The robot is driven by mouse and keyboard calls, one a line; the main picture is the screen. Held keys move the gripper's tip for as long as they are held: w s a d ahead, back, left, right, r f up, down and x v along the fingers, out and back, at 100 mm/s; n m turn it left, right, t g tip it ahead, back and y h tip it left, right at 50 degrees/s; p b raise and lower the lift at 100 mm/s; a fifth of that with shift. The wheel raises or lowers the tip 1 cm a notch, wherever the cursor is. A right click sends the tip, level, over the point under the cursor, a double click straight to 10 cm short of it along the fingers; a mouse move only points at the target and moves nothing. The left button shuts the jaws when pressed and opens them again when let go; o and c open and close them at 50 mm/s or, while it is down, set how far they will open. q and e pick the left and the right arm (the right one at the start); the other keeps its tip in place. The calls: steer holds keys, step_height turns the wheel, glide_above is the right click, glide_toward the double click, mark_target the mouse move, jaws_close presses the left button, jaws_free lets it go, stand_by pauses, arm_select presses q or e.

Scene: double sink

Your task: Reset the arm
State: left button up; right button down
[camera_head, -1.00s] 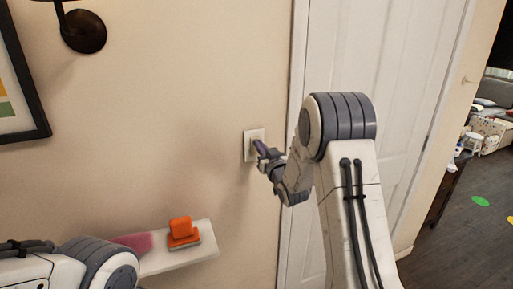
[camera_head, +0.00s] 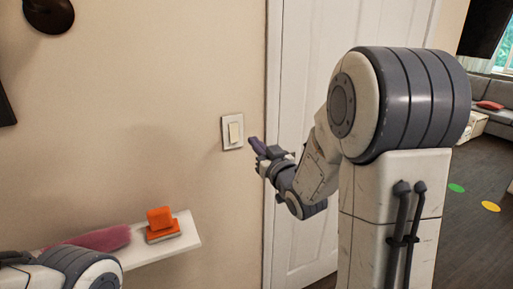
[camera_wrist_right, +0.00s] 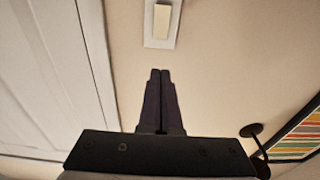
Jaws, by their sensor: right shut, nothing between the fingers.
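My right gripper (camera_head: 256,146) is shut and empty, its purple fingers together. In the head view it is just right of and slightly below the white light switch (camera_head: 236,132) on the beige wall. The right wrist view shows the closed fingertips (camera_wrist_right: 161,72) apart from the switch plate (camera_wrist_right: 162,22), with bare wall between them in the picture. My right arm is bent and fills the right middle of the head view. Part of my left arm shows at the lower left of the head view; its gripper is out of view.
A white shelf (camera_head: 190,240) on the wall holds an orange object (camera_head: 161,222) and a pink cloth-like item (camera_head: 100,239). A white door (camera_head: 315,60) stands right of the switch. Open dark floor (camera_head: 470,225) and a sofa (camera_head: 492,103) lie at the far right.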

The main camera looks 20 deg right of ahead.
steer(key=shift+d, duration=0.1)
stand_by(0.3)
steer(key=s+a+f+n+g+y, duration=0.1)
steer(key=s+a+f+g, duration=0.4)
steer(key=a, duration=0.3)
steer(key=s+a+f+n+g+y, duration=0.1)
steer(key=s+a+f+n+g, duration=0.2)
steer(key=a+f, duration=0.45)
steer(key=s+a+f+n+g, duration=0.1)
steer(key=s+a+g, duration=0.1)
steer(key=s, duration=0.6)
steer(key=s+a+f+n+g+h, duration=0.1)
steer(key=s+a+g, duration=0.1)
steer(key=s+g, duration=0.3)
steer(key=s+a+f+n+g, duration=0.1)
steer(key=s+g, duration=0.3)
steer(key=s, duration=0.8)
steer(key=shift+a, duration=0.7)
steer(key=shift+s, duration=0.1)
